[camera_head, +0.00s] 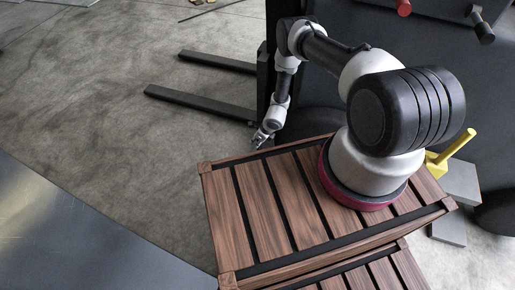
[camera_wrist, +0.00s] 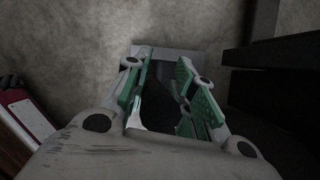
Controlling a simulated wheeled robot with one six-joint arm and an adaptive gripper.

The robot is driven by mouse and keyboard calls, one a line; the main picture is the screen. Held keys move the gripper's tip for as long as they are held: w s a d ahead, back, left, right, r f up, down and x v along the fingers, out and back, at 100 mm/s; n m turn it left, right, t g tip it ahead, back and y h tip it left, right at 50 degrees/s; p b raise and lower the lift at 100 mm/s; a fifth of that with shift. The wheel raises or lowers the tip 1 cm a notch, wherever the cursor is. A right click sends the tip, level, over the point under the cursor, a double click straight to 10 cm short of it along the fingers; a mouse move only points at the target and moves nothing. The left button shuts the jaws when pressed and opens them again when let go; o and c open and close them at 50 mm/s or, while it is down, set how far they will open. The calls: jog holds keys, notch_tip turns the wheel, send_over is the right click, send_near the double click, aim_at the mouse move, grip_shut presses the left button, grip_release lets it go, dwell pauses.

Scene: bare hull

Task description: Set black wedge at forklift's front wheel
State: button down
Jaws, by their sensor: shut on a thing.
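My gripper (camera_head: 264,138) reaches down to the floor beside the forklift (camera_head: 345,22), just behind the root of its nearer fork (camera_head: 200,102). In the wrist view my gripper (camera_wrist: 165,100) has its green-padded fingers closed on a dark thing (camera_wrist: 160,85), which I take for the black wedge. The fingers hide most of it, and I cannot tell if it touches the floor. The wedge is too small to make out in the head view. The front wheel is mostly hidden behind my arm. A dark shape lies right of the fingers in the wrist view, unclear whether wheel or shadow.
The black forks stretch left, low over the stained concrete floor (camera_head: 100,90); dark bars (camera_wrist: 280,60) stand close on the right in the wrist view. A yellow-handled thing (camera_head: 450,152) and grey blocks (camera_head: 460,180) are at the right. Open floor lies to the left.

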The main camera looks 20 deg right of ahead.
notch_tip(320, 180, down, 4)
jog(key=shift+w+f, duration=0.1)
jog(key=shift+f, duration=0.05)
dwell(0.3)
jog(key=c, duration=1.2)
grip_release()
jog(key=shift+f, duration=0.1)
